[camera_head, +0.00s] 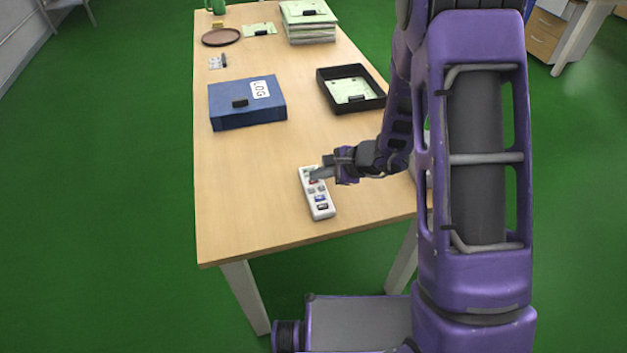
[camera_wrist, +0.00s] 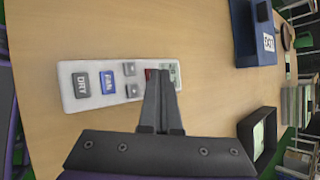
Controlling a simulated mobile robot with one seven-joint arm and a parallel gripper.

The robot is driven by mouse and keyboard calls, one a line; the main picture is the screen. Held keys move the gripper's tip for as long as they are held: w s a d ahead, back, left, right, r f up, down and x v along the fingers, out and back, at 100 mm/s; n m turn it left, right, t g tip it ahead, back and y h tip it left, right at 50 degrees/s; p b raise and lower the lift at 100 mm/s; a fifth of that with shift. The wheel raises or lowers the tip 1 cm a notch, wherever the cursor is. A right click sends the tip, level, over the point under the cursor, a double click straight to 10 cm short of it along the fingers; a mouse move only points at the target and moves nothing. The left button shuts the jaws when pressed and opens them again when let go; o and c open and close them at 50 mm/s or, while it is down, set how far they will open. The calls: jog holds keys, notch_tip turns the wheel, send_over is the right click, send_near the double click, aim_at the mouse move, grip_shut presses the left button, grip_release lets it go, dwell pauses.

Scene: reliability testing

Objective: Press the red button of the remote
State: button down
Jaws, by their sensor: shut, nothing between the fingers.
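The white remote (camera_head: 319,208) lies on the wooden table near its front edge. In the wrist view the remote (camera_wrist: 68,76) shows a grey DRY button, a blue FAN button, small grey buttons and a small display at its right end. The red button (camera_wrist: 149,74) is beside the display and partly hidden by my fingers.
A blue LOG binder (camera_head: 247,104) lies behind the remote. A black tray (camera_head: 351,89) with paper stands at the back right. Farther back are a brown plate (camera_head: 221,37) and a stack of papers (camera_head: 310,28). The table left of the remote is clear.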

aim_at(318, 182)
jog(key=shift+r, duration=0.75)
jog(key=shift+p, duration=0.3)
jog(key=shift+r+p, duration=1.45)
jog(key=shift+r, duration=1.1)
